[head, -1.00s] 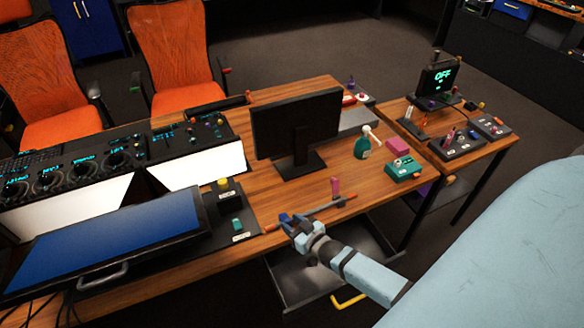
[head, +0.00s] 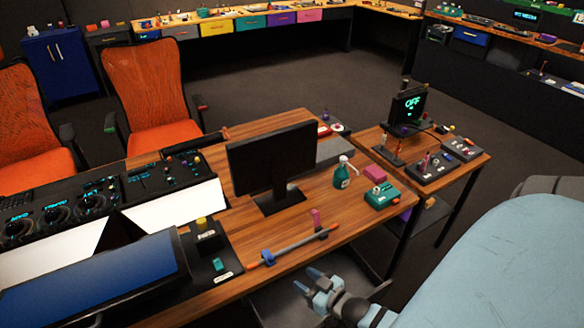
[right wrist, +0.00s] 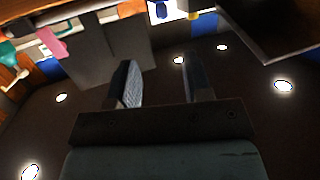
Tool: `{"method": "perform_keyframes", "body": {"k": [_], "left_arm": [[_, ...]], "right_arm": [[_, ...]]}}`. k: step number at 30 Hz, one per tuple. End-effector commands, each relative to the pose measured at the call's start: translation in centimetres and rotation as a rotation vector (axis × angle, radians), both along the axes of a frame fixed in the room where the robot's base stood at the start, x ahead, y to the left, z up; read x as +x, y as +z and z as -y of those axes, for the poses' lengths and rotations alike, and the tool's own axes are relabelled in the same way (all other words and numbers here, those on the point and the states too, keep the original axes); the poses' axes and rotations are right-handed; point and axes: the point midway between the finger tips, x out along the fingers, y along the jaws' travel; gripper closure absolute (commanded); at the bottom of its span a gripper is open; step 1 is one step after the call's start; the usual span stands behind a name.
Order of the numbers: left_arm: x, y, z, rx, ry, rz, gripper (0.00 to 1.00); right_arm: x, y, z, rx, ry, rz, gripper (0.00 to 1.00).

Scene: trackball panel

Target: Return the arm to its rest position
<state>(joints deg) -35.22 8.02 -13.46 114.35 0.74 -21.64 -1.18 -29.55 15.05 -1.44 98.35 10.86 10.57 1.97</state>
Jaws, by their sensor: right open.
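My right gripper (head: 322,279) is open and empty in the head view, in front of the desk's near edge at the lower middle. Its two fingers (right wrist: 160,85) stand apart in the right wrist view with nothing between them. My right arm comes in from the lower right. My left gripper is not in view. A slim rod with orange ends (head: 295,246) lies along the front of the wooden desk (head: 345,228), just beyond the gripper and apart from it.
A black monitor (head: 272,155) stands mid-desk. A green spray bottle (head: 342,173), a pink block (head: 375,172) and a teal box (head: 382,196) are to its right. A side table (head: 455,175) holds switch panels and a small screen reading OFF. Orange chairs (head: 155,85) stand behind.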

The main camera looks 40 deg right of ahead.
Motion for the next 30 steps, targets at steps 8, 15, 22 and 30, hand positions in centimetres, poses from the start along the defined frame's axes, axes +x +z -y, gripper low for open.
{"method": "perform_keyframes", "body": {"k": [8, 15, 22, 30], "left_arm": [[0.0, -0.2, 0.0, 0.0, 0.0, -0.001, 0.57], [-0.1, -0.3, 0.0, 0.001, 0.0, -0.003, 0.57], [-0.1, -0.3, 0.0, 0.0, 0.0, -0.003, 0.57], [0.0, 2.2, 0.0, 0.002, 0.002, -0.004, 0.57]], "right_arm": [[-1.7, 0.4, 0.2, -0.001, 0.0, 0.002, 0.54], [-1.7, 0.4, 0.2, -0.001, 0.0, 0.001, 0.54], [-1.7, 0.4, 0.2, -0.001, 0.0, 0.001, 0.54], [-2.9, 2.8, -6.3, -0.002, 0.07, -0.134, 0.54]]}}
